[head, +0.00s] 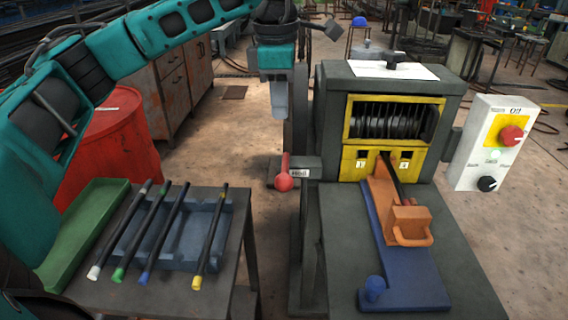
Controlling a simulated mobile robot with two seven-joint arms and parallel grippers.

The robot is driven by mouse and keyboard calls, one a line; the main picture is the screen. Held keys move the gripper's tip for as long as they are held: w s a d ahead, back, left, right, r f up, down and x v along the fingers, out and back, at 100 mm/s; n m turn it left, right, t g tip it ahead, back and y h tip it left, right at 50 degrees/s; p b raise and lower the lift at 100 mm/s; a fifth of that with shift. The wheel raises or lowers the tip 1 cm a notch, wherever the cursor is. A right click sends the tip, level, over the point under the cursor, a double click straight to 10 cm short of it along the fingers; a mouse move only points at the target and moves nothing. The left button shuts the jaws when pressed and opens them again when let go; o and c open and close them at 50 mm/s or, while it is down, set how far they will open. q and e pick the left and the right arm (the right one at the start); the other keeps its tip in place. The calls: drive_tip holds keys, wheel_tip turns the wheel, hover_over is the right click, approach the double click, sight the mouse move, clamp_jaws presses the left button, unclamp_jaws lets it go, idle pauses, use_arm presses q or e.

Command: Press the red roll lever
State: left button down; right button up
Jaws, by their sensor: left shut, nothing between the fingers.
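The red roll lever (285,182) stands out from a grey bracket on the left side of the grey machine. It has a round red knob at its lower end and a short red stem above. A white label (299,173) reading "Roll" sits beside it. My left gripper (279,114) points down and appears above the lever in the head view, apart from it. It is shut and empty. My right gripper is out of view.
The machine (335,105) has dark rollers behind a yellow frame. An orange pusher (407,222) sits on a blue guide in front. A control box (489,150) stands right. Several colour-tipped rods lie on a blue-grey rack (220,240) at left, beside a green tray (75,250).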

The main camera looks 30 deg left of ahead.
sight(284, 176)
use_arm(q)
drive_tip(key=f, duration=0.9)
drive_tip(key=w+f, duration=0.1)
drive_tip(key=f, duration=0.4)
